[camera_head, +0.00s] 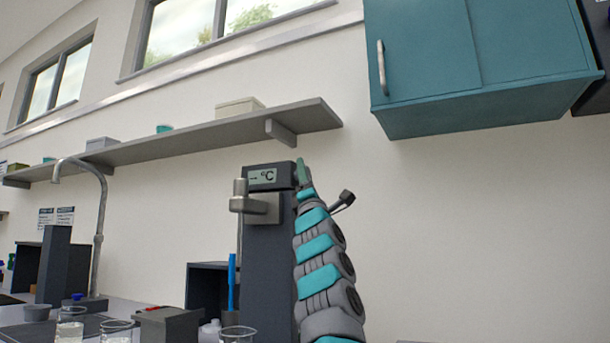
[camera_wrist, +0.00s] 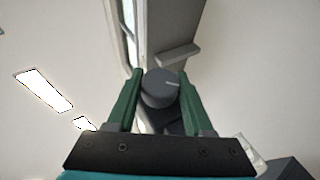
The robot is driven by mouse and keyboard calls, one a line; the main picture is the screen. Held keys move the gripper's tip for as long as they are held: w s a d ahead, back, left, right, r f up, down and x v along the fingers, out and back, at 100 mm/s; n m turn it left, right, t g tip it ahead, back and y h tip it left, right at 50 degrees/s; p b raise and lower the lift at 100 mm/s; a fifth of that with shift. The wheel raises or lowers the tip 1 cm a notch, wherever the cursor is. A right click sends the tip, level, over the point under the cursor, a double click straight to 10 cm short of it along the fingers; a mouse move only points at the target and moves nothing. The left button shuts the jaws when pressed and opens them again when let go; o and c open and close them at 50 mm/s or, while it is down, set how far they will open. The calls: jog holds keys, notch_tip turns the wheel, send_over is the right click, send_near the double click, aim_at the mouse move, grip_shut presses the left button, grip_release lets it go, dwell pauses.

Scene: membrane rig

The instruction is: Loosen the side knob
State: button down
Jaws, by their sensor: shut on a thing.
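The side knob (camera_wrist: 160,90) is a dark grey round knob with a pale line on its face, in the middle of the wrist view. My gripper (camera_wrist: 161,84) has its two green fingers on either side of the knob, shut on it. In the head view my gripper (camera_head: 303,172) is at the upper right side of the dark rig column (camera_head: 268,270), beside a head with a small display (camera_head: 263,176) reading "°C". The knob is hidden in the head view.
A grey clamp (camera_head: 256,207) sticks out on the column's left. Glass beakers (camera_head: 237,334) and a dark box (camera_head: 167,325) stand on the bench at lower left. A shelf (camera_head: 200,135) runs along the wall; a teal cabinet (camera_head: 470,60) hangs at upper right.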

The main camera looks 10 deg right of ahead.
jog(key=shift+c, duration=1.5)
grip_release()
jog(key=shift+f, duration=0.1)
jog(key=b+v, duration=0.7)
jog(key=b, duration=0.1)
jog(key=shift+s+f, duration=0.25)
